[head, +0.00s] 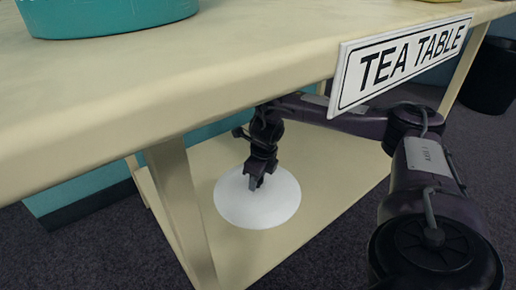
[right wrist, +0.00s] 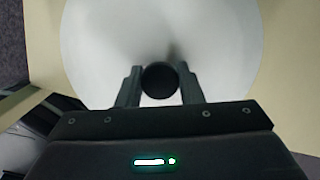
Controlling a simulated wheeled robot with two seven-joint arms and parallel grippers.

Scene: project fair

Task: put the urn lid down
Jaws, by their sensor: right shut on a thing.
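The urn lid (head: 283,205) is a round white disc at the lower shelf (head: 330,165) under the tea table. In the right wrist view the white lid (right wrist: 225,60) fills much of the picture, with a round black knob (right wrist: 160,82) at its middle. My right gripper (head: 256,182) points down at the lid's centre, and its two fingers (right wrist: 160,88) stand on either side of the knob, shut on it. The lid looks flat and level. I cannot tell whether its rim touches the shelf. My left gripper is not in view.
The cream tabletop (head: 200,80) overhangs the shelf, with a TEA TABLE sign (head: 400,62) on its edge. A table leg (head: 183,210) stands left of the lid. A teal tub (head: 105,22) sits on top. A dark bin (head: 490,75) stands at right. Shelf room right of the lid is clear.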

